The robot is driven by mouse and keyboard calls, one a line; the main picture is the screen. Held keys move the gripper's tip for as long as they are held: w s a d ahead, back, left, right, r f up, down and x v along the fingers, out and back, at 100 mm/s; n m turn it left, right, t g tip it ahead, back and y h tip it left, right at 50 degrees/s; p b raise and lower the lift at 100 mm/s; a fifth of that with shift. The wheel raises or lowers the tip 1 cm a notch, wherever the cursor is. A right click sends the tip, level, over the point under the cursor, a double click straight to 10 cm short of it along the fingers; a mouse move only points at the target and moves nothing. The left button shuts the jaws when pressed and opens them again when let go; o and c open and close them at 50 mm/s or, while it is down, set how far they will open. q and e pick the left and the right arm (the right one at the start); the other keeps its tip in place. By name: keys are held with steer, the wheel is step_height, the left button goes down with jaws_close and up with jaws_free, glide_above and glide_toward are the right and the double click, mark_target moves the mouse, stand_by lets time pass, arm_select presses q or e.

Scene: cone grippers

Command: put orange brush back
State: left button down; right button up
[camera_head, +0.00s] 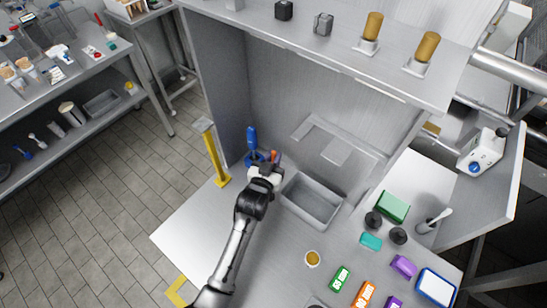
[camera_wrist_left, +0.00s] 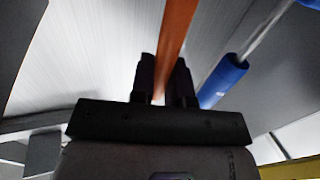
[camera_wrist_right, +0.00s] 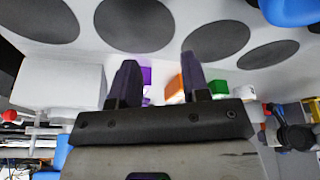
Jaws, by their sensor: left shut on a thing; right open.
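The orange brush shows as an orange handle (camera_wrist_left: 175,35) in the left wrist view, running up between the fingers. My left gripper (camera_wrist_left: 166,82) is shut on it. In the head view the left gripper (camera_head: 268,172) is at the back of the bench, and only a bit of orange (camera_head: 274,156) shows above it. The brush's lower end is hidden. My right gripper (camera_wrist_right: 155,75) is open and empty.
A grey sink basin (camera_head: 312,200) lies right of the left gripper. A yellow post (camera_head: 213,157) stands to the left. A green block (camera_head: 393,207), dark round weights (camera_head: 374,220) and coloured blocks (camera_head: 364,294) fill the right side. The bench's front left is clear.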

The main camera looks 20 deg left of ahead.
arm_select(q)
steer(key=c, duration=1.1)
jaws_free()
steer(key=s, duration=1.2)
steer(key=shift+p, duration=0.3)
steer(key=shift+d, duration=0.1)
